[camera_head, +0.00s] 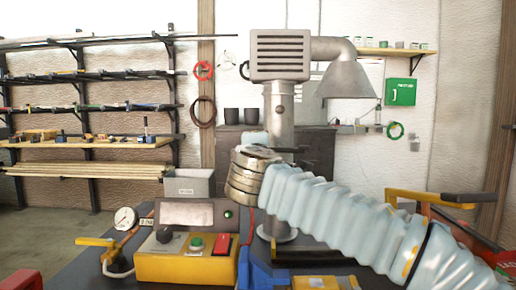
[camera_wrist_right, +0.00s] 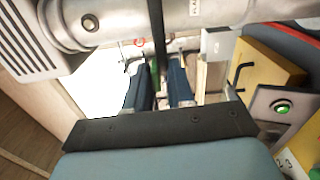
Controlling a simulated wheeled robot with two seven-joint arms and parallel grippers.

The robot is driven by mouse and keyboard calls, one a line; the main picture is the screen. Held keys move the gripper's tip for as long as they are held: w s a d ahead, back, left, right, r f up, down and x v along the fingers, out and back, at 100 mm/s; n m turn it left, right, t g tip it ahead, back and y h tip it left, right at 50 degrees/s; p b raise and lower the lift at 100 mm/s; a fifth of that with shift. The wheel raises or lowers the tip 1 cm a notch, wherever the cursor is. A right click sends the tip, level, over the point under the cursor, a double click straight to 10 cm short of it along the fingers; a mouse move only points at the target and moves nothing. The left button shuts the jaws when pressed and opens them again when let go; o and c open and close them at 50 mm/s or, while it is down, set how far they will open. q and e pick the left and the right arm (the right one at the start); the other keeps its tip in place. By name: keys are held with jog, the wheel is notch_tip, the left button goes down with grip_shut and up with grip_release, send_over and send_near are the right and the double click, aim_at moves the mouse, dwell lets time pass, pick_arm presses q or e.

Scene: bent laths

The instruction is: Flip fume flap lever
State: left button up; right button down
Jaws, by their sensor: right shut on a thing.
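The fume extractor's grey metal pipe (camera_head: 279,104) stands upright behind the bench, with a vented box (camera_head: 281,56) on top and a hood (camera_head: 347,80) to the right. In the right wrist view the pipe (camera_wrist_right: 130,18) crosses the top. A thin dark lever (camera_wrist_right: 157,35) runs from the pipe down between the two blue fingers of my right gripper (camera_wrist_right: 164,90), which is shut on it. In the head view my right arm's pleated sleeve comes in from the right, and the right gripper (camera_head: 292,150) is at the pipe; its wrist hides part of the grip. My left gripper is not in view.
A yellow control box (camera_head: 185,266) with a green button and a red switch stands in front, left of the pipe. A pressure gauge (camera_head: 125,219) is beside it. A grey bin (camera_head: 189,186) stands behind. Shelves (camera_head: 90,142) line the left wall.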

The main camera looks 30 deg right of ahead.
jog(key=shift+f+n, duration=0.3)
jog(key=shift+n, duration=0.5)
jog(key=shift+f+n, duration=0.3)
jog(key=shift+n, duration=0.5)
jog(key=c, duration=1.2)
grip_release()
jog(key=shift+s, duration=0.1)
jog(key=shift+c, duration=0.2)
jog(key=shift+f, duration=0.1)
jog(key=b+v, duration=0.2)
jog(key=v, duration=1.1)
jog(key=shift+s+b, duration=0.3)
jog(key=shift+s, duration=0.05)
jog(key=shift+a, duration=0.15)
